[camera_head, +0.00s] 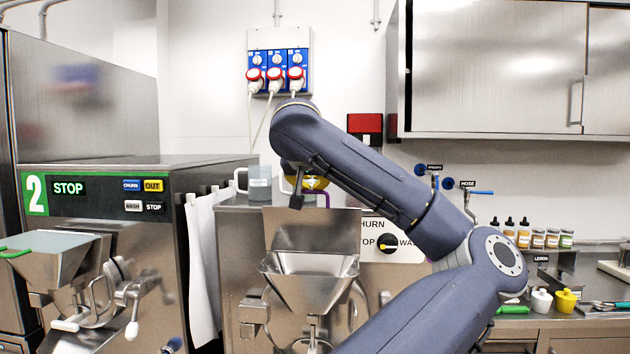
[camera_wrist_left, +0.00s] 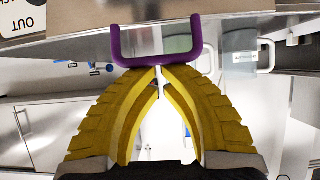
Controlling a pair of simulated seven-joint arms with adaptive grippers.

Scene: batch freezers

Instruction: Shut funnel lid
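The metal funnel (camera_head: 312,290) on the middle machine is open at the top. Its flat lid (camera_head: 318,230) stands upright behind it, and a purple handle (camera_head: 325,197) shows near its top edge. My left gripper (camera_head: 297,198) is at the lid's top edge, beside the handle, partly hidden by its own arm. In the left wrist view its yellow fingers (camera_wrist_left: 160,72) nearly meet at the tips, right by the bar of the purple handle (camera_wrist_left: 155,58). The bar runs across the tips and is not pinched between them. My right gripper is out of view.
A mug (camera_head: 260,184) stands on the machine top left of my gripper. Another machine with a funnel and green handle (camera_head: 16,253) is at left. A white cloth (camera_head: 203,265) hangs between the machines. Bottles and jars (camera_head: 538,238) stand at right.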

